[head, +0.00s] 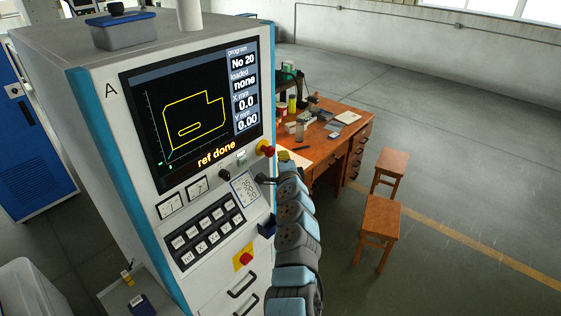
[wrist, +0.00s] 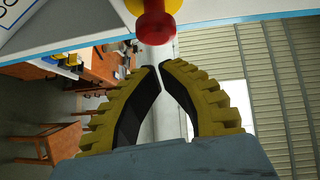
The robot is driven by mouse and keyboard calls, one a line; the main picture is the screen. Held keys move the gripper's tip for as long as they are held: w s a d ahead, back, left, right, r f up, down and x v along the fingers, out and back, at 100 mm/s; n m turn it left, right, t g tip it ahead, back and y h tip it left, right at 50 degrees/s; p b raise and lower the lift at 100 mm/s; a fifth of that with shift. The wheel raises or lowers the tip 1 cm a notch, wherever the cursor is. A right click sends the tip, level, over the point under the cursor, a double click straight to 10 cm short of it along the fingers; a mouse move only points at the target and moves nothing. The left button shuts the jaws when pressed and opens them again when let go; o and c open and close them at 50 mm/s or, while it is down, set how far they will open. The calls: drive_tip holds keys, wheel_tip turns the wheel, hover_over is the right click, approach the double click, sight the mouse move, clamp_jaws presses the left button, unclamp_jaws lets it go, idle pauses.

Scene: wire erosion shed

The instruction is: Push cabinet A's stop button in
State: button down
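Cabinet A (head: 100,130) stands at the left, marked with an "A"; its screen (head: 190,110) reads "ref done". A red mushroom button on a yellow collar (head: 266,149) projects at the panel's right edge, below the screen. Another red button (head: 246,259) sits on a yellow square plate lower down. My gripper (wrist: 160,66) shows in the wrist view with its yellow-and-black fingers brought together at the tips, holding nothing. A red button head (wrist: 154,24) is just beyond the tips, apparently the upper one; whether they touch is unclear.
Keys (head: 205,232) and a small label card (head: 245,188) are on the panel near the upper button. A wooden desk (head: 330,150) with bottles and two stools (head: 380,222) stand to the right behind my arm. Open floor lies further right.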

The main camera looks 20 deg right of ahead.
sight(273, 153)
drive_tip(key=shift+w+a+f+b, duration=0.15)
drive_tip(key=shift+w+a+b, duration=0.35)
drive_tip(key=shift+w, duration=0.25)
drive_tip(key=shift+w+f, duration=0.1)
drive_tip(key=shift+w, duration=0.05)
drive_tip(key=shift+w+a+b, duration=0.55)
drive_tip(key=shift+w+b, duration=0.25)
drive_tip(key=shift+b, duration=0.35)
